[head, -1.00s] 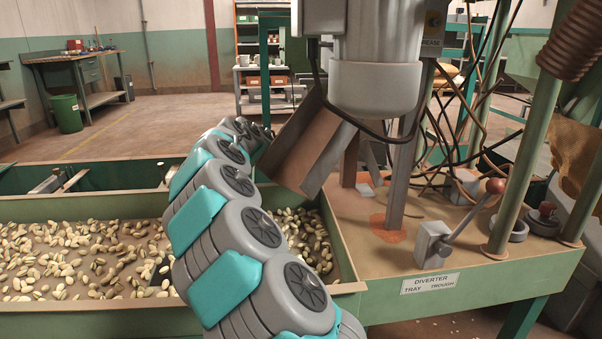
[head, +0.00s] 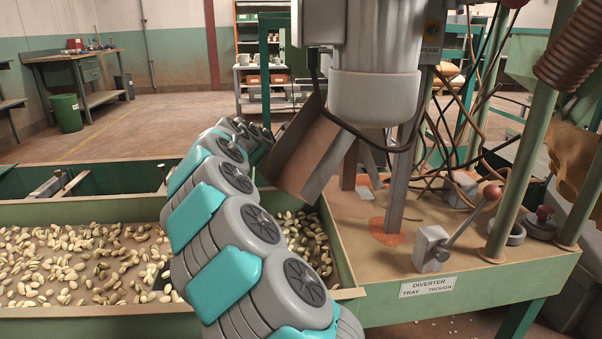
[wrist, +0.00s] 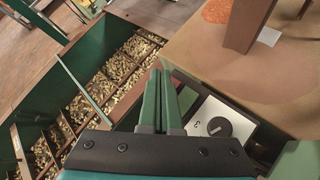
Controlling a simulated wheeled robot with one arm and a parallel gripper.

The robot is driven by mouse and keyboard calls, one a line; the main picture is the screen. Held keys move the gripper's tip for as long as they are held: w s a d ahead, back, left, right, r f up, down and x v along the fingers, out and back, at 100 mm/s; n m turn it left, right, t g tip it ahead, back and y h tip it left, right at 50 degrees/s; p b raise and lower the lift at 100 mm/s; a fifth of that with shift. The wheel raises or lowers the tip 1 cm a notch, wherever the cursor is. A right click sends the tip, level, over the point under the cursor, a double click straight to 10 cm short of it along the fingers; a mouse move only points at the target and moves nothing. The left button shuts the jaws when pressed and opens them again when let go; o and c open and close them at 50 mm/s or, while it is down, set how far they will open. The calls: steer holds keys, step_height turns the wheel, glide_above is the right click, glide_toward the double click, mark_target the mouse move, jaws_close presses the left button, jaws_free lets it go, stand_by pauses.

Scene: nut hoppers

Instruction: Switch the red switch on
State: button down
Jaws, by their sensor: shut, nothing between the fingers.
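My gripper (wrist: 160,72) shows in the wrist view with its two green fingers together and nothing between them. Just right of the fingers is a pale panel (wrist: 238,140) with a dark round knob (wrist: 215,128) and a small mark beside it. The fingers cover part of this panel's left side. A dark red strip lies beyond the panel; I cannot tell whether it belongs to a switch. No red switch is clearly visible. In the head view my gripper is hidden beyond my arm and the metal chute.
A diverter lever (head: 467,222) with a red-brown ball stands on the table at right, above its label (head: 429,285). A metal chute (head: 309,150) hangs beside my arm. A tray of pistachios (head: 90,265) lies at left. A dark red knob (head: 544,212) sits farther right.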

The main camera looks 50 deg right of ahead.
stand_by(0.3)
steer(key=r+p, duration=0.1)
steer(key=a+r+p, duration=0.1)
steer(key=r, duration=0.1)
steer(key=w+r+p, duration=0.1)
steer(key=r+p, duration=0.1)
steer(key=shift+w+a, duration=0.1)
steer(key=shift+a, duration=0.1)
steer(key=shift+f, duration=0.15)
stand_by(0.4)
